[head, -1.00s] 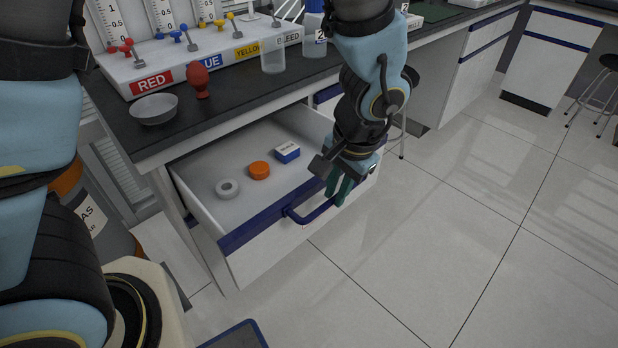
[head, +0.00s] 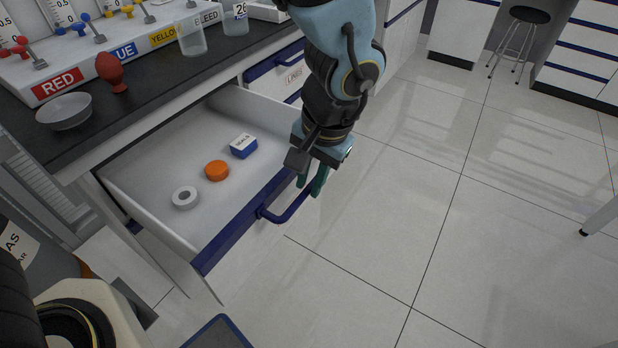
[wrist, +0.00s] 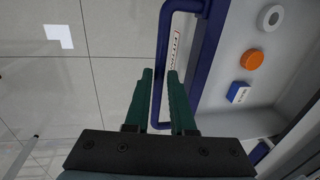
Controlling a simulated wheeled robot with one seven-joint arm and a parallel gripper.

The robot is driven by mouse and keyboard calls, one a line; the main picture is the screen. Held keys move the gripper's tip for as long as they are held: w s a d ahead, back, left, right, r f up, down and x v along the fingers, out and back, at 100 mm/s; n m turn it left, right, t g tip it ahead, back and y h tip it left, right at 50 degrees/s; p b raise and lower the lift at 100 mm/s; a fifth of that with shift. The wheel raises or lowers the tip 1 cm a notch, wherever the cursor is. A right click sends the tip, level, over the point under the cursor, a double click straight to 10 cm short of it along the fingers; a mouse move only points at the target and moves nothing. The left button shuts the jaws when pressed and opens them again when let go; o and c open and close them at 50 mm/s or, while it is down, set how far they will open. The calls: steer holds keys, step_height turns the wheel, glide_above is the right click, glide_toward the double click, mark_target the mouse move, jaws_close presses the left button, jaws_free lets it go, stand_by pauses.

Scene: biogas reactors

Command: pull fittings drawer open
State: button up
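The fittings drawer (head: 165,150) stands well open below the bench top, with white walls and a blue strip along its front. Its blue bar handle (head: 287,212) also shows in the wrist view (wrist: 162,45), beside a partly readable label. My gripper (head: 312,190) is at the far end of the handle, its green fingers pointing down. In the wrist view the two fingers (wrist: 160,75) stand apart, with the handle bar between them and a visible gap on one side. Inside the drawer lie a white ring (head: 185,197), an orange round cap (head: 217,170) and a blue-and-white box (head: 243,146).
A grey bowl (head: 64,111) and a red egg-shaped piece (head: 111,70) stand on the dark bench top (head: 140,92). A closed drawer (head: 275,72) is beyond the open one. A stool (head: 520,35) stands far back.

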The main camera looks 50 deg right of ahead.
steer(key=o, duration=0.3)
steer(key=shift+o, duration=0.2)
step_height(320, 180, up, 11)
steer(key=s, duration=0.2)
steer(key=shift+d+f, duration=0.2)
stand_by(0.4)
steer(key=w+a+r+n+p, duration=0.1)
steer(key=w+a+n+p, duration=0.1)
steer(key=w+a, duration=0.4)
steer(key=w+a+r+n+g+p, duration=0.1)
steer(key=w+a+n, duration=0.2)
steer(key=w, duration=0.6)
steer(key=w+a+r+n+p, duration=0.1)
steer(key=w+a+n+p, duration=0.1)
steer(key=w+a, duration=0.4)
steer(key=w+a+r+n+p, duration=0.1)
steer(key=w+a+n, duration=0.2)
steer(key=a, duration=0.7)
steer(key=w+a+n+p, duration=0.2)
steer(key=w+a+n, duration=0.2)
steer(key=a, duration=0.6)
steer(key=shift+w+a+r+n+h, duration=0.3)
steer(key=shift+w+a+r, duration=0.05)
steer(key=shift+w, duration=0.05)
